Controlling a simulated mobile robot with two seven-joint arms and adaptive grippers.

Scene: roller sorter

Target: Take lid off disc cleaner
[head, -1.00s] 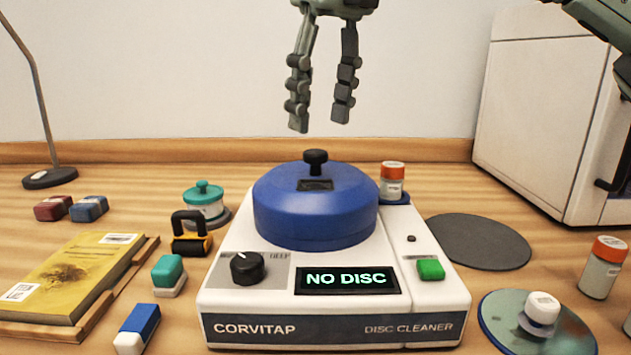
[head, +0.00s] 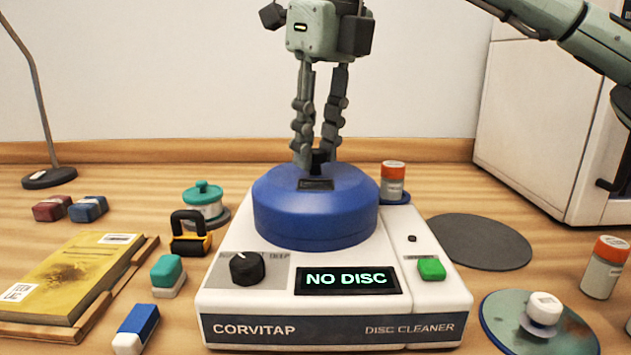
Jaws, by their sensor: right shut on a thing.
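The disc cleaner (head: 226,298) is a white machine in the middle of the table, with a lit "NO DISC" display (head: 347,280), a black dial (head: 247,268) and a green button (head: 431,268). Its round blue lid (head: 315,214) sits on top of the machine. My right gripper (head: 318,158) points down above the lid, shut on the lid's black knob (head: 318,163), which is partly hidden between the fingers. My left gripper is not in view.
A disc (head: 500,325) with a white-topped piece lies at the front right, near an orange-capped jar (head: 605,268). A dark round mat (head: 478,241) lies right of the machine. Left are a yellow book (head: 75,275), a teal-lidded pot (head: 203,203) and small blocks.

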